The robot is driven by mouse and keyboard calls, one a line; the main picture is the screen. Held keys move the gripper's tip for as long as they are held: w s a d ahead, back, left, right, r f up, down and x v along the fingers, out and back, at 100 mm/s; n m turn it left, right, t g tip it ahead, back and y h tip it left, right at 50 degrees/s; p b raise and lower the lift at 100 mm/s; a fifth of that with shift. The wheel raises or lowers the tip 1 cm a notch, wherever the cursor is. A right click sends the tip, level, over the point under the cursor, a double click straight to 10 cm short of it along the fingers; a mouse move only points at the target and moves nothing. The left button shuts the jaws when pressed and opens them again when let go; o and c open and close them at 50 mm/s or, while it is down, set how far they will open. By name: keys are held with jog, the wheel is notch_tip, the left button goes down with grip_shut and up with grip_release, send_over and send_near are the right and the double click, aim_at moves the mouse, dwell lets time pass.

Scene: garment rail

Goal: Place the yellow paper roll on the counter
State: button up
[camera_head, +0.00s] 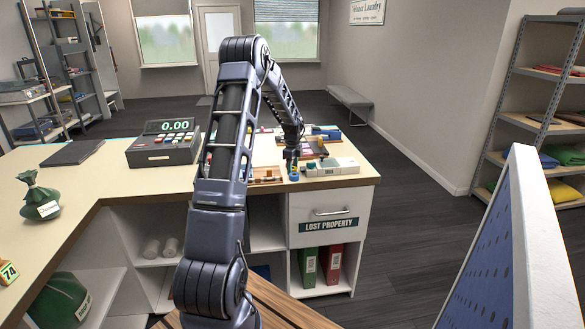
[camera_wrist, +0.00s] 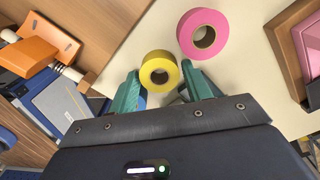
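The yellow paper roll (camera_wrist: 148,80) lies between my gripper's green fingertips in the wrist view, its round hole facing the camera. My gripper (camera_wrist: 160,80) looks open. The left finger is very close to the roll's edge and the right finger seems a little apart from it; contact is hard to tell. A small blue patch shows between the left finger and the roll. In the head view my gripper (camera_head: 292,166) is low over the right end of the counter (camera_head: 150,183), near its front edge. The roll is too small to make out surely there.
A pink roll (camera_wrist: 188,36) lies just beyond the yellow one. Orange and blue items (camera_wrist: 62,102) crowd the left of the wrist view. A cash register (camera_head: 163,150), dark flat pad (camera_head: 72,153) and green sack (camera_head: 39,197) stand left on the counter, with bare surface between.

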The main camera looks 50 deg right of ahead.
notch_tip(320, 180, up, 12)
jog(key=shift+r, duration=0.15)
dwell(0.5)
jog(key=w+a+r+n, duration=0.3)
jog(key=w+a+r, duration=0.1)
jog(key=a, duration=0.4)
jog(key=w+a+r+n+t, duration=0.1)
jog(key=w+a+r+n, duration=0.3)
jog(key=a, duration=0.5)
jog(key=w+a+r+n, duration=0.3)
jog(key=w+a+r, duration=0.1)
jog(key=a, duration=0.4)
jog(key=a+r+n+t, duration=0.1)
jog(key=a+r+n, duration=0.25)
jog(key=a, duration=0.65)
jog(key=a+r+n+t, duration=0.15)
jog(key=a+n, duration=0.35)
jog(key=a, duration=0.5)
jog(key=s+a+f+n, duration=0.1)
jog(key=s+a+n, duration=0.6)
jog(key=a, duration=0.5)
jog(key=s+a+f+n+t, duration=0.1)
jog(key=s+a+n, duration=0.7)
jog(key=a, duration=0.3)
jog(key=shift+s+a+f, duration=0.25)
jog(key=shift+s+a, duration=0.1)
jog(key=shift+s, duration=0.2)
